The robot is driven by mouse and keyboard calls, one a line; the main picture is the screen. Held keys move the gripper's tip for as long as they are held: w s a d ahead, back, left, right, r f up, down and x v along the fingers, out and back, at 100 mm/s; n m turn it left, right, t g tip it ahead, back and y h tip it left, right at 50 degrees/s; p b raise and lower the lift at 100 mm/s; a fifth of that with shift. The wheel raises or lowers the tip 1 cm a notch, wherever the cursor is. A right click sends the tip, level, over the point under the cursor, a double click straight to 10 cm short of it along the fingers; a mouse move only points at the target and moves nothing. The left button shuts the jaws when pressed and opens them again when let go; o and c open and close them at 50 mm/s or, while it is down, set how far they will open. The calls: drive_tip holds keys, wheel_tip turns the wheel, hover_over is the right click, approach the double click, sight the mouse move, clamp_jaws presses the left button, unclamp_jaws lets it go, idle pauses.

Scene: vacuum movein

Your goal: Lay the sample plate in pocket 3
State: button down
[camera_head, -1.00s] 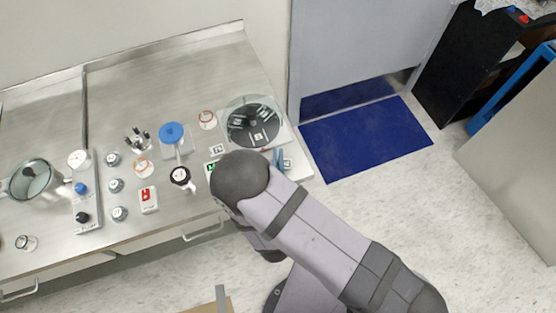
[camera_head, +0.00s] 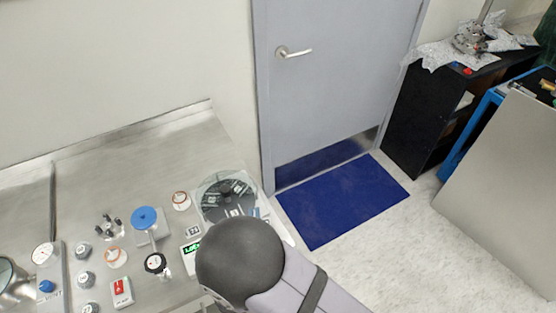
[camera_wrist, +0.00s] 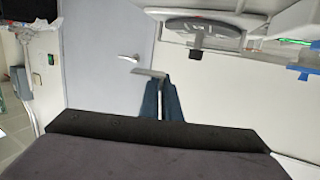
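The black round carousel (camera_head: 232,193) with pale numbered pockets lies under a clear round cover on the bench's right end. The numbers are too small to read, so I cannot tell which is pocket 3. My arm stands in front of it and hides most of my gripper in the head view. In the wrist view, the two blue fingers of my gripper (camera_wrist: 160,82) are close together. A thin grey flat piece, seemingly the sample plate (camera_wrist: 147,73), sits at their tips and sticks out to the left.
A blue-topped post (camera_head: 146,217), a black-rimmed gauge (camera_head: 155,263), a green-lit display (camera_head: 191,250) and a red-marked switch box (camera_head: 121,292) crowd the bench left of the carousel. A door (camera_head: 330,75) and blue mat (camera_head: 345,200) are beyond the bench's right end.

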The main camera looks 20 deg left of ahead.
drive_tip(key=w+d+r+m+t+h+b, duration=0.1)
drive_tip(key=w+d+m+h, duration=0.25)
drive_tip(key=d, duration=0.35)
drive_tip(key=w+d+r+m+h+b, duration=0.1)
drive_tip(key=w+d+m+h, duration=0.2)
drive_tip(key=w+d+h, duration=0.3)
drive_tip(key=s+d+f+m+g+h+p, duration=0.1)
drive_tip(key=d+f+m+h, duration=0.1)
drive_tip(key=d, duration=0.8)
drive_tip(key=s+d+f+m+h+p, duration=0.1)
drive_tip(key=d+f, duration=0.4)
drive_tip(key=d, duration=0.5)
drive_tip(key=shift+f+m+g+h, duration=0.2)
drive_tip(key=shift+m+g+h, duration=0.25)
drive_tip(key=shift+h, duration=0.4)
drive_tip(key=shift+a, duration=0.15)
